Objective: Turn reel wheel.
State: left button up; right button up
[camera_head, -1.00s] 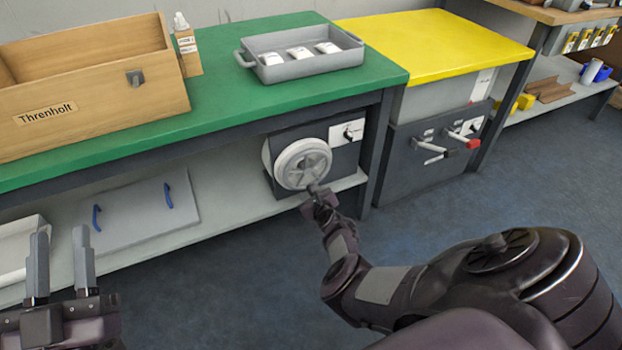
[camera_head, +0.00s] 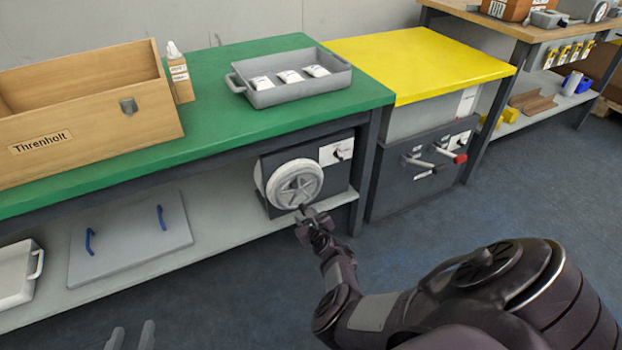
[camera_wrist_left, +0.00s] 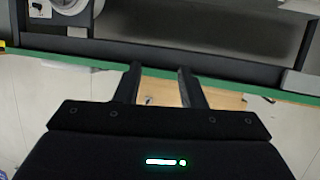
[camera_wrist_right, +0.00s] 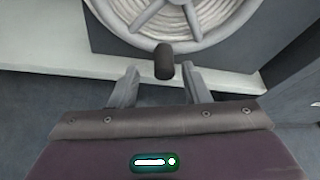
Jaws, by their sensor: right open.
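The reel wheel (camera_head: 299,184) is a pale grey spoked disc on the front of a dark box under the green bench. It also shows at the top of the right wrist view (camera_wrist_right: 185,12), with pale coiled line behind its spokes. A dark crank knob (camera_wrist_right: 163,62) sticks out from its lower rim. My right gripper (camera_head: 305,212) is just below the wheel in the head view. In the right wrist view its fingers (camera_wrist_right: 157,84) are apart, with the knob just beyond and between their tips. My left gripper (camera_head: 131,338) is open and empty at the lower left, away from the wheel.
The dark reel box (camera_head: 338,175) stands on the grey lower shelf (camera_head: 230,222) beside a bench leg. A grey panel with blue handles (camera_head: 130,238) and a white tray (camera_head: 18,275) lie further left. A dark cabinet with levers (camera_head: 415,185) stands right. Floor in front is clear.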

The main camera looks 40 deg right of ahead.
pick_arm(q)
jog(key=s+a+f+g+y+p, duration=0.2)
jog(key=s+a+f+g+y, duration=0.1)
jog(key=s+f+g, duration=0.5)
notch_tip(320, 180, down, 4)
jog(key=shift+s+a+r+p, duration=0.15)
jog(key=shift+s+a+p, duration=0.2)
jog(key=shift+s, duration=0.8)
pick_arm(e)
jog(key=v, duration=0.4)
jog(key=shift+s+a+r, duration=0.1)
jog(key=shift+s, duration=0.2)
pick_arm(q)
jog(key=shift+d, duration=0.1)
